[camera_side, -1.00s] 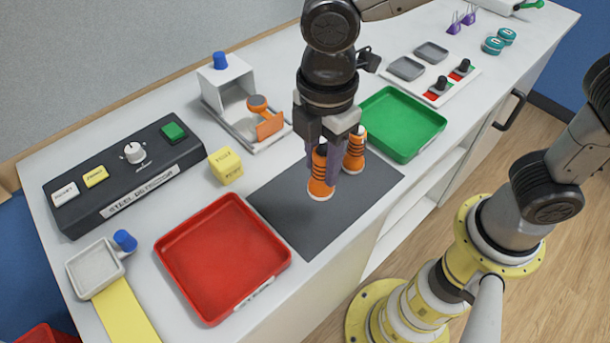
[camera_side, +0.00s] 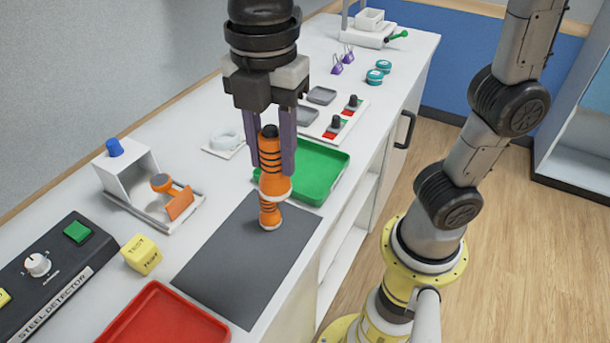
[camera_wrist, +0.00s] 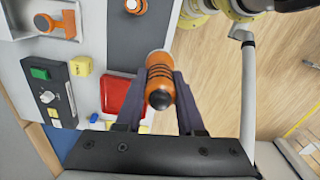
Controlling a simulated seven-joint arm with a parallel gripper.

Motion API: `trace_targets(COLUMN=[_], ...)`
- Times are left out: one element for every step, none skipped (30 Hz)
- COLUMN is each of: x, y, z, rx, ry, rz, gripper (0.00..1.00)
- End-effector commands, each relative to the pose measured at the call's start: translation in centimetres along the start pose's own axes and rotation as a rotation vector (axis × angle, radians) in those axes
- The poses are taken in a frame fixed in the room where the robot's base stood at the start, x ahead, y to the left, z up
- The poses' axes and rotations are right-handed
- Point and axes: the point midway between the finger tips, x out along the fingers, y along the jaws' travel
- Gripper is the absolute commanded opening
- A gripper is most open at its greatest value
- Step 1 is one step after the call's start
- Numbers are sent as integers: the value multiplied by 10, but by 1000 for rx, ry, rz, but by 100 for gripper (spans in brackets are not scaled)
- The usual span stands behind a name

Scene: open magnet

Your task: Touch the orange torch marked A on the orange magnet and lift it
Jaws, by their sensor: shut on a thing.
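An orange torch with black bands and a black end (camera_side: 271,160) is upright between the two purple fingers of my gripper (camera_side: 272,168). My gripper is shut on it and holds it above the dark mat. In the wrist view the same torch (camera_wrist: 160,80) sits between the fingers. A second orange torch (camera_side: 270,214) stands on the mat, partly hidden behind the held one. No letter is readable on either torch.
The dark mat (camera_side: 235,265) is largely clear. A green tray (camera_side: 325,165) is behind right and a red tray (camera_side: 160,318) front left. A yellow test cube (camera_side: 141,254) and the steel detector (camera_side: 60,265) are at left. A white ring holder (camera_side: 226,140) is behind.

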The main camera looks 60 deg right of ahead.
Motion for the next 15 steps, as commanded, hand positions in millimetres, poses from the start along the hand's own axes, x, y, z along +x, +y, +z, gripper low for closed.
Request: trace_targets(x=[-9, -14, -19, -23, -26, -30, -33, -35, -37, -38, -39, -39, -40, -39, -38], y=[18, 27, 39, 48, 57, 69, 78, 87, 99, 108, 117, 129, 138, 147, 160], z=[-6, -8, -11, -12, -14, -16, -17, -18, -18, -19, -19, -19, -18, -18, -16], rx=[-3, -8, -11, -13, -15, -16, -16, -16, -14, -13, -11, -7, -5, -2, 5], ry=[0, -1, 0, -1, 0, -1, -1, -1, -1, -1, -1, -1, -1, -1, -1], rz=[0, -1, 0, -1, 0, -1, -1, -1, -2, -2, -1, -2, -2, -2, -2], gripper=[0, 0, 0, 0, 0, 0, 0, 0, 0, 0, 0, 0, 0, 0, 0])
